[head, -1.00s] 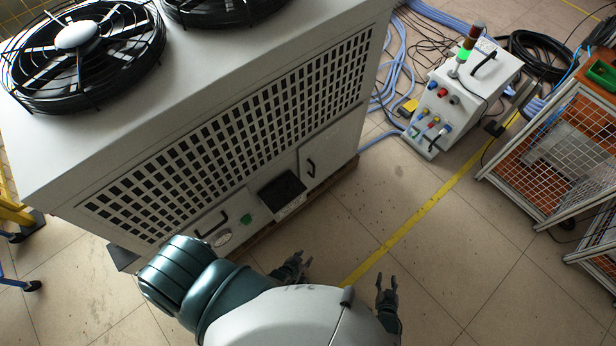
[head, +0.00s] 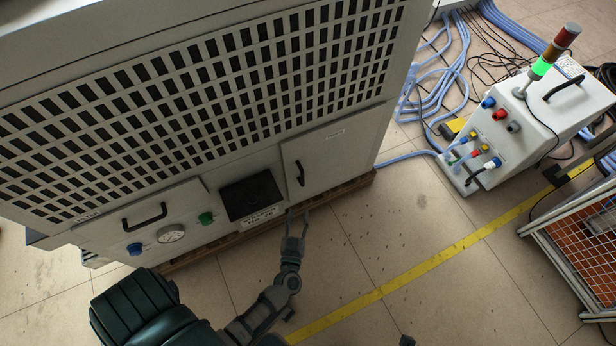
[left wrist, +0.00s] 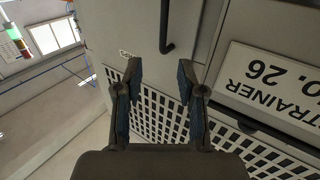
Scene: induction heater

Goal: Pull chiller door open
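The chiller (head: 75,160) is a large white cabinet with a black-slotted grille. Its door (head: 330,150) is a pale panel at the lower right front and looks shut. The black bar handle (head: 300,172) is on the door's left part and also shows in the left wrist view (left wrist: 165,28). My left gripper (head: 297,218) is open and empty in front of the door, just below the handle. In the left wrist view its two fingers (left wrist: 160,76) are spread, with the handle beyond their tips and apart from them. Only a small dark tip, perhaps my right gripper (head: 407,341), shows at the bottom edge.
Left of the door are a dark square recess (head: 251,195), a gauge (head: 171,234) and a second handled panel (head: 160,205). A white control box (head: 545,115) with hoses stands at right, near a mesh-sided frame (head: 580,240). The tiled floor before the door is clear.

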